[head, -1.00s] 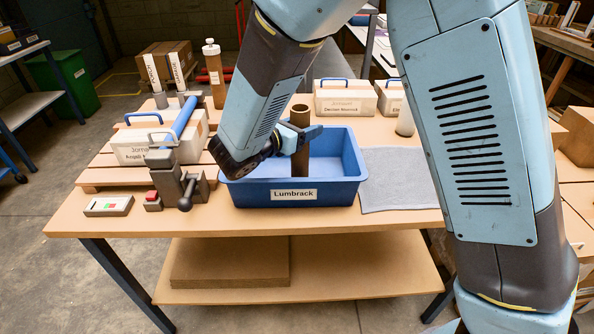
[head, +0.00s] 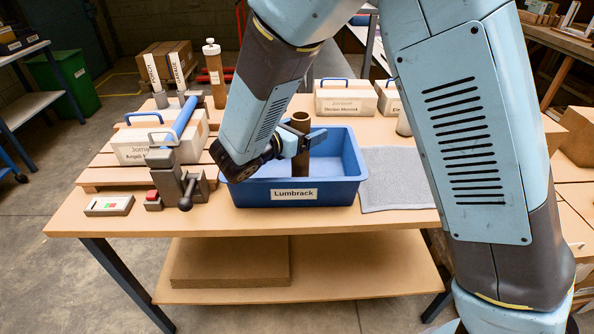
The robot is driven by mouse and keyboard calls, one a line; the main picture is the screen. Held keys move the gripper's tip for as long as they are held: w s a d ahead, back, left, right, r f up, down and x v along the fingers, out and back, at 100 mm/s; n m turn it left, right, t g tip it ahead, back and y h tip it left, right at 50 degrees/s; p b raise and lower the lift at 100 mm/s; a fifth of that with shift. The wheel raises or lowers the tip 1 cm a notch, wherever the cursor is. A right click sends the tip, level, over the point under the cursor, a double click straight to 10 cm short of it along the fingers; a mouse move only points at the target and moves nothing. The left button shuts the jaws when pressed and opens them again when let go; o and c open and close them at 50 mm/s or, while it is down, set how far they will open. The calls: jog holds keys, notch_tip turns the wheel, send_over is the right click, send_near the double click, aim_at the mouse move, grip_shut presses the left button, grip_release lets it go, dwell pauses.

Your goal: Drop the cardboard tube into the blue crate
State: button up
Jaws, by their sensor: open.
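The brown cardboard tube (head: 301,160) stands upright inside the blue crate (head: 294,194), which carries a "Lumbrack" label on its front. The tube's open top shows above the crate's far rim, and its foot is hidden behind the front wall. The fingers are open. Whether they touch the tube cannot be told from this view.
A grey cloth (head: 398,178) lies right of the crate. A small press (head: 172,177) and a control box (head: 109,206) stand to the left. White labelled cases (head: 345,101) stand behind the crate. My arm hides part of the table's right side.

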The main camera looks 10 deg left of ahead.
jog(key=shift+a, duration=0.1)
jog(key=v, duration=1.3)
jog(key=shift+s, duration=0.35)
jog(key=shift+a, duration=0.1)
